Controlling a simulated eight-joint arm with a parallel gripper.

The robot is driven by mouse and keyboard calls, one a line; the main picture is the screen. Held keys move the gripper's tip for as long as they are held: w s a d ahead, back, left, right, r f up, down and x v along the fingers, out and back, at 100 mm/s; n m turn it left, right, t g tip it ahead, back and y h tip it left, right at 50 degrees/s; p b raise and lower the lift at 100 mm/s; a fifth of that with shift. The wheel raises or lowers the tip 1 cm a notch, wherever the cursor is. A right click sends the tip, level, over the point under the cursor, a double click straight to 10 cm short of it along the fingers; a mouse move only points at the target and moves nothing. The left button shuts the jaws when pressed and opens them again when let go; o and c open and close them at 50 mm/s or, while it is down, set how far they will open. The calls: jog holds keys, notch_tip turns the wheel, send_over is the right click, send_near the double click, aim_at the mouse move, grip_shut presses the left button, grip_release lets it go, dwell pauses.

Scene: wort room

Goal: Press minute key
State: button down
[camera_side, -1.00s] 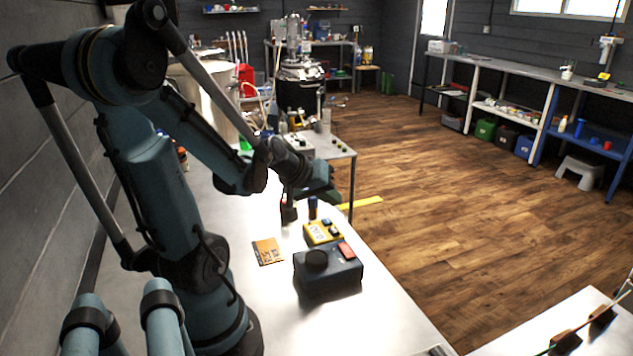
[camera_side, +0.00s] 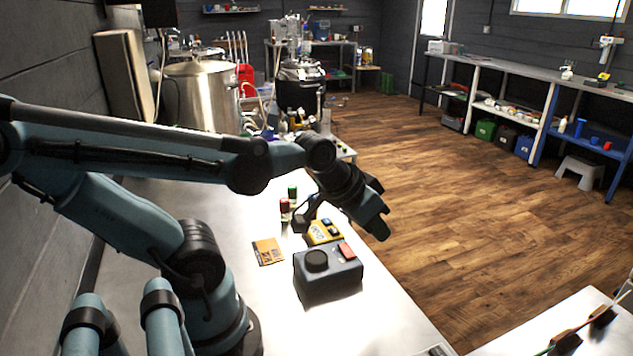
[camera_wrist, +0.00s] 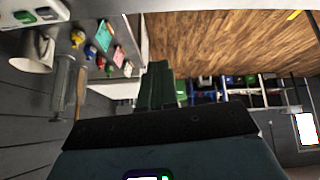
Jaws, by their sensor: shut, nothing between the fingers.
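A small yellow timer-like box (camera_side: 321,233) with dark keys and a pale label sits on the bright bench in the side view. Its keys are too small to read, so I cannot tell which is the minute key. My gripper (camera_side: 380,228) is to the right of the yellow box in that picture, raised and pointing down to the right, touching nothing visible. In the wrist view my gripper's dark green fingers (camera_wrist: 160,80) are together and empty. The yellow box is not identifiable there.
A dark box with a round black knob and red key (camera_side: 328,274) stands in front of the yellow box. An orange card (camera_side: 268,251) lies left. Red-topped (camera_side: 285,208) and green-topped (camera_side: 293,192) small containers stand behind. Open wooden floor (camera_side: 450,225) lies right.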

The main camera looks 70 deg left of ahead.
jog(key=shift+s+d+r+m, duration=0.2)
jog(key=shift+d+m, duration=0.15)
jog(key=shift+d, duration=0.2)
jog(key=shift+s+d+r+m, duration=0.1)
jog(key=shift+s+d+m, duration=0.1)
jog(key=shift+d+m, duration=0.25)
notch_tip(320, 180, up, 4)
jog(key=g, duration=0.7)
send_over(334, 230)
jog(key=shift+f, duration=0.1)
jog(key=shift+f, duration=0.1)
notch_tip(334, 230, down, 14)
jog(key=shift+r, duration=0.1)
